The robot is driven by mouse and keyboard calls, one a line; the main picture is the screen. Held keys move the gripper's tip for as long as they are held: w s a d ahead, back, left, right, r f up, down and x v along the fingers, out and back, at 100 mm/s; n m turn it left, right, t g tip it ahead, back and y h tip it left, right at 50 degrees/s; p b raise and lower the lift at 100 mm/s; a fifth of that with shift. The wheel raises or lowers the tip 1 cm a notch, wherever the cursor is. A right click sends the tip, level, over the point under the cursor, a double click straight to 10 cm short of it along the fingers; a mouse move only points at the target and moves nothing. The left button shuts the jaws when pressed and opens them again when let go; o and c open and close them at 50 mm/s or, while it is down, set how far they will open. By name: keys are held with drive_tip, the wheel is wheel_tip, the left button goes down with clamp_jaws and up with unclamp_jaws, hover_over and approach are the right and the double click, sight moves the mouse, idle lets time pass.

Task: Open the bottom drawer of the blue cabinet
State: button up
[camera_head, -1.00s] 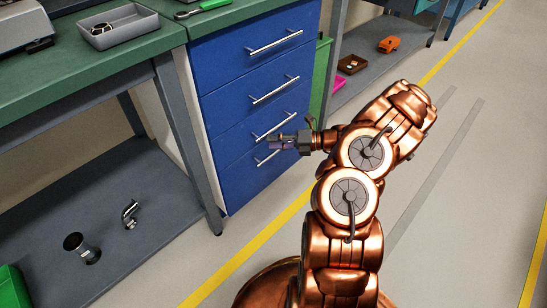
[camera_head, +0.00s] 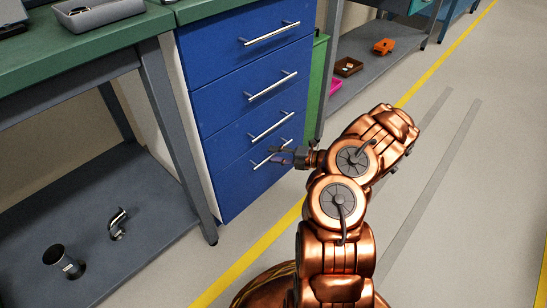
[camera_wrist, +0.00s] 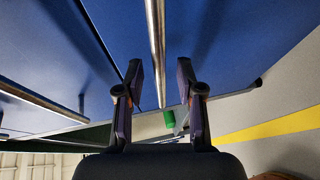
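The blue cabinet (camera_head: 235,70) stands left of my arm with its drawers shut. Its bottom drawer (camera_head: 235,186) has a silver bar handle (camera_head: 262,161), partly covered by my gripper (camera_head: 283,156). In the wrist view, my gripper (camera_wrist: 158,98) is open, with one dark finger on each side of a silver handle bar (camera_wrist: 155,40). The bar runs between the fingers with visible gaps on both sides, so it is not gripped. Another drawer's handle (camera_wrist: 40,102) shows at the left of the wrist view.
A green-topped bench (camera_head: 100,35) with a grey tray (camera_head: 110,15) stands left. Its lower shelf (camera_head: 130,185) holds a dark cup (camera_head: 62,262) and a metal elbow pipe (camera_head: 118,224). Open floor with a yellow line (camera_head: 262,248) lies right of the cabinet.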

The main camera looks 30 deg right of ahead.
drive_tip(key=shift+w+a+f, duration=0.1)
drive_tip(key=shift+w+a, duration=0.3)
drive_tip(key=shift+w, duration=0.05)
clamp_jaws()
idle(0.5)
